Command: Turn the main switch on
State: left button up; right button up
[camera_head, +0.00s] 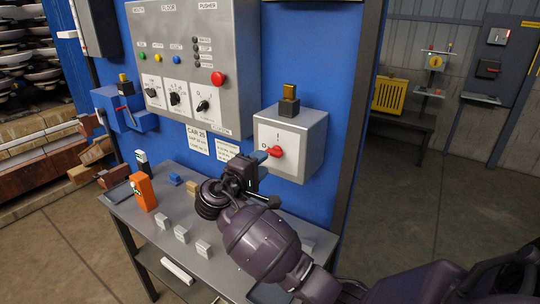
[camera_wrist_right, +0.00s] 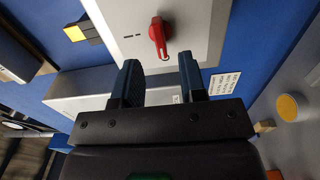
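The main switch is a red rotary handle (camera_head: 275,151) on the front of a light grey box (camera_head: 308,140) fixed to the blue panel. In the head view the handle lies roughly sideways, toward the O mark at its left; the I mark is above it. The handle also shows in the right wrist view (camera_wrist_right: 157,36), ahead of the fingertips. My right gripper (camera_head: 262,178) is just below and left of the handle. In the wrist view its two fingers (camera_wrist_right: 158,70) are apart with nothing between them, not touching the handle. My left gripper is not in view.
A black and yellow piece (camera_head: 289,97) stands on the switch box. A control panel (camera_head: 190,60) with knobs and buttons is up left. Below is a grey table (camera_head: 150,222) with an orange device (camera_head: 144,191) and small blocks. Floor at right is open.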

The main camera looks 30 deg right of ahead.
aim_at(272, 155)
jog(key=shift+x, duration=2.45)
jog(key=shift+c, duration=0.3)
grip_shut()
